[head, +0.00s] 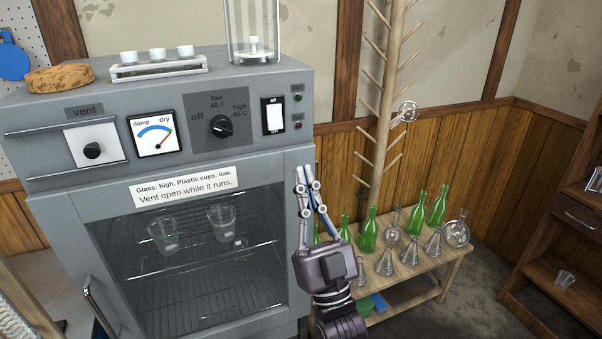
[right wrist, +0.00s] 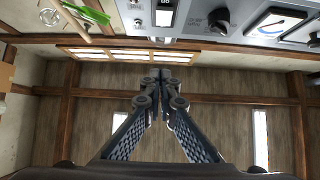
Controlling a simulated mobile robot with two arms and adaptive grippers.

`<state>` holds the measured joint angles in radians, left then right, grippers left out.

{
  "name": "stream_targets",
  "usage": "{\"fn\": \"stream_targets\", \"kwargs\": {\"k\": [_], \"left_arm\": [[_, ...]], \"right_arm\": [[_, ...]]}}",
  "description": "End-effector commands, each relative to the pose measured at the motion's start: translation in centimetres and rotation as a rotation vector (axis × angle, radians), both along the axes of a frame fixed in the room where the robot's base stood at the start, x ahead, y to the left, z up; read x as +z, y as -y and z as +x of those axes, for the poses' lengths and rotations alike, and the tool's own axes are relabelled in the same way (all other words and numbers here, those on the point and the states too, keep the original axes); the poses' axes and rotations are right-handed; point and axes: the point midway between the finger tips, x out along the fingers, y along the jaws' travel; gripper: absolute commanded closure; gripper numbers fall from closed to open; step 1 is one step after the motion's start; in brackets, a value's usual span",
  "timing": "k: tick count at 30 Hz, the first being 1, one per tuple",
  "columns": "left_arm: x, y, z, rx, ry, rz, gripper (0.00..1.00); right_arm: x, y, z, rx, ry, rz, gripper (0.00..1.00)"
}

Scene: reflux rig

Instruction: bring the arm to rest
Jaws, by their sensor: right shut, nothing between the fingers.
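My right gripper (head: 307,183) points up in the head view, in front of the oven's right front edge. Its fingers are shut with nothing between them, and the shut fingers also show in the right wrist view (right wrist: 160,80). My left gripper is out of view.
A low wooden bench (head: 405,268) right of the oven holds green bottles (head: 368,230) and clear flasks. A wooden peg rack (head: 385,110) stands behind it. A white rack with small cups (head: 158,67) and a cork ring (head: 58,77) sit on the oven. Shelves stand far right.

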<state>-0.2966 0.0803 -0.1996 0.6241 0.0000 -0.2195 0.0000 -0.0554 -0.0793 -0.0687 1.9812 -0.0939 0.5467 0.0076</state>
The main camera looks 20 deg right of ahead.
Motion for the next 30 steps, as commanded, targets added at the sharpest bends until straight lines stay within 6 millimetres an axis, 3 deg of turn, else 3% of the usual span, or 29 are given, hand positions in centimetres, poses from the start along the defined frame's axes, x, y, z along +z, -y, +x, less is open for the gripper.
{"fn": "stream_targets", "kwargs": {"k": [3,12,14,17,20,24,30], "left_arm": [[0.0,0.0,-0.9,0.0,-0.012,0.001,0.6],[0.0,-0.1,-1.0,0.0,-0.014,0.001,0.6],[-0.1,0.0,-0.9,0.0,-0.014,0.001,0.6],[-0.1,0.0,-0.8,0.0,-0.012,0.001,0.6],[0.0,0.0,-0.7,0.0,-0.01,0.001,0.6],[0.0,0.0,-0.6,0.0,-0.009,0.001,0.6],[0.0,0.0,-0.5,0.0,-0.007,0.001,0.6]], "right_arm": [[0.0,0.0,0.0,0.0,0.0,0.0,1.0],[-0.1,0.0,0.1,0.001,-0.003,-0.001,1.0],[-0.7,-0.1,0.4,0.002,-0.019,-0.002,1.0],[-3.6,-0.5,2.0,0.011,-0.096,-0.009,1.0],[-9.2,-1.2,4.4,0.026,-0.235,-0.021,1.0],[-19.7,-2.3,7.0,0.049,-0.478,-0.043,1.0],[-35.1,-3.3,6.8,0.074,-0.816,-0.081,1.0]]}}
